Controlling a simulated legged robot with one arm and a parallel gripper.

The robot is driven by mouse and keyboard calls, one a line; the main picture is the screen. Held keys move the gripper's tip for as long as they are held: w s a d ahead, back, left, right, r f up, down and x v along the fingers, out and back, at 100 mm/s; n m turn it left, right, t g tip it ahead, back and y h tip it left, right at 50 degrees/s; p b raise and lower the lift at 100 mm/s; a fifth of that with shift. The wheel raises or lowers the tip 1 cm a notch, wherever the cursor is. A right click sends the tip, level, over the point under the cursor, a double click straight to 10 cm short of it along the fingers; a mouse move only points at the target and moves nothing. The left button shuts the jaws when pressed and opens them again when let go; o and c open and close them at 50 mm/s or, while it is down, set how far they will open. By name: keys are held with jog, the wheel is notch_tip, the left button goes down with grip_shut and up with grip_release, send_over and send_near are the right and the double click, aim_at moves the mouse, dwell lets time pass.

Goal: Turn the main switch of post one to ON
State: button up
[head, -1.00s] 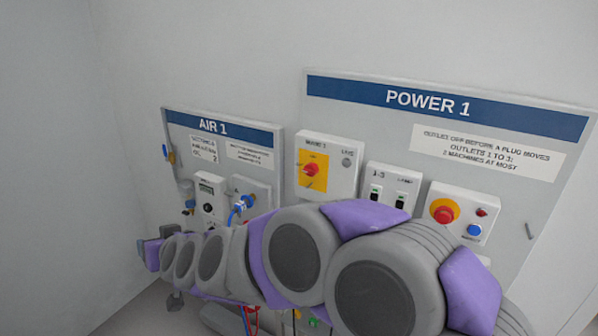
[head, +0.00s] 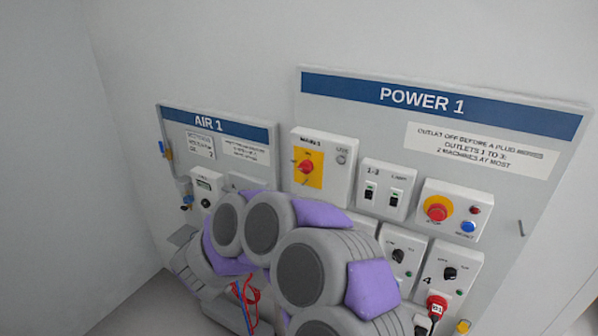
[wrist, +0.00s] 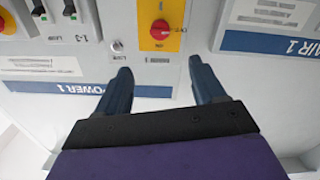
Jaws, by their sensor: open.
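The main switch (head: 305,167) is a red rotary knob on a yellow plate, in a white box at the upper left of the POWER 1 panel (head: 509,184). It also shows upside down at the top of the wrist view (wrist: 160,30). My gripper (wrist: 160,75) is open and empty in the wrist view. Its two dark blue fingers are spread, with the switch box beyond and between them in the picture. I cannot tell the exact distance to the knob. In the head view my arm covers the lower panel and my gripper's fingers do not show.
Right of the main switch are a box with two black rocker switches (head: 387,190) and a box with a red stop button (head: 437,208). Outlets with a red plug (head: 436,307) sit lower down. The AIR 1 panel (head: 262,133) stands to the left.

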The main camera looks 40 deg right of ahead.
aim_at(303, 170)
jog(key=b+x, duration=0.1)
jog(key=x, duration=1.6)
jog(key=shift+d+f, duration=0.15)
jog(key=shift+d, duration=0.15)
jog(key=shift+a, duration=0.85)
jog(key=shift+c, duration=1.6)
jog(key=shift+s+d, duration=0.1)
jog(key=shift+d, duration=0.15)
jog(key=shift+c, duration=1.4)
jog(key=c, duration=0.4)
